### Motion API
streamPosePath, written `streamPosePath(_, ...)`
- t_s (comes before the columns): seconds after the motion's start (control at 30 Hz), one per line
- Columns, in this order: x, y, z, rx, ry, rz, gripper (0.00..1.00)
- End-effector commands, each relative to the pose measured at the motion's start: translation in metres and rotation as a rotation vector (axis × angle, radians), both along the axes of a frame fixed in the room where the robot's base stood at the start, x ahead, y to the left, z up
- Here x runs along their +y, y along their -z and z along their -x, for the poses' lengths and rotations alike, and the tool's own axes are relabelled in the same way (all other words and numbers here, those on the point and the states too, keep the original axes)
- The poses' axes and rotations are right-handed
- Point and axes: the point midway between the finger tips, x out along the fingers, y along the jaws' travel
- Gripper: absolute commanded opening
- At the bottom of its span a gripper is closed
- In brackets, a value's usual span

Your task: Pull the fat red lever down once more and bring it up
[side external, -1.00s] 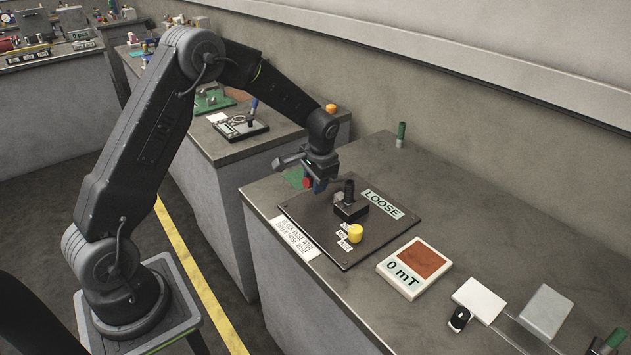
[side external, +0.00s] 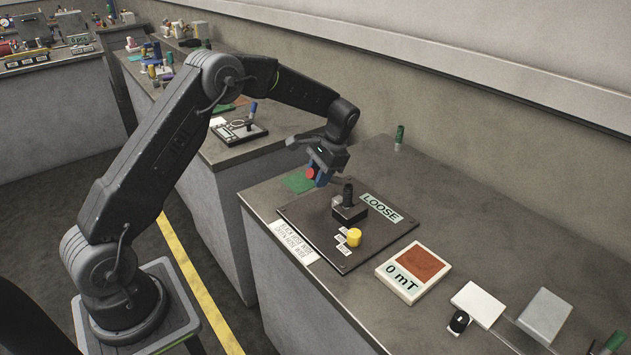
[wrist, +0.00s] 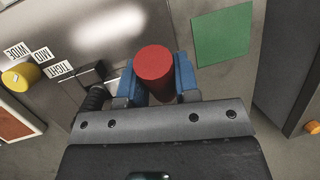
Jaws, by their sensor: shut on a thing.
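My gripper (side external: 318,176) is shut on a fat red cylinder (wrist: 153,68), with the blue fingers on either side of it in the wrist view. The red cylinder also shows in the side view (side external: 311,173), raised above the far left part of the dark panel. I cannot tell whether it is joined to anything below; its underside is hidden. A black lever (side external: 348,192) stands upright on a black box on the panel (side external: 345,258), to the right of my gripper. A sign on the panel reads LOOSE (side external: 381,208).
A yellow knob (side external: 354,237) with small WIDE, MID and TIGHT labels sits on the panel. A display reading 0 mT (side external: 403,282) lies to its right. A green square (side external: 298,182) lies behind the panel. A green-topped post (side external: 399,135) stands near the wall.

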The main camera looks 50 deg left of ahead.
Motion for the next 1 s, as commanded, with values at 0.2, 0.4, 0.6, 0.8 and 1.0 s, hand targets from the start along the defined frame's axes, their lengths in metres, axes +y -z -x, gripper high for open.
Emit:
streamPosePath(0.2,0.0007,-0.0055,-0.0057,0.088,0.000,-0.002,0.00)
streamPosePath(0.4,0.0005,-0.0072,-0.0058,0.102,0.000,-0.001,0.00)
streamPosePath(0.6,0.0005,-0.0076,-0.0059,0.100,0.001,0.000,0.32)
streamPosePath(0.8,0.0002,-0.0077,-0.0057,0.100,0.000,-0.001,0.51)
streamPosePath(1.0,0.0000,-0.0077,-0.0056,0.100,0.000,0.000,0.55)
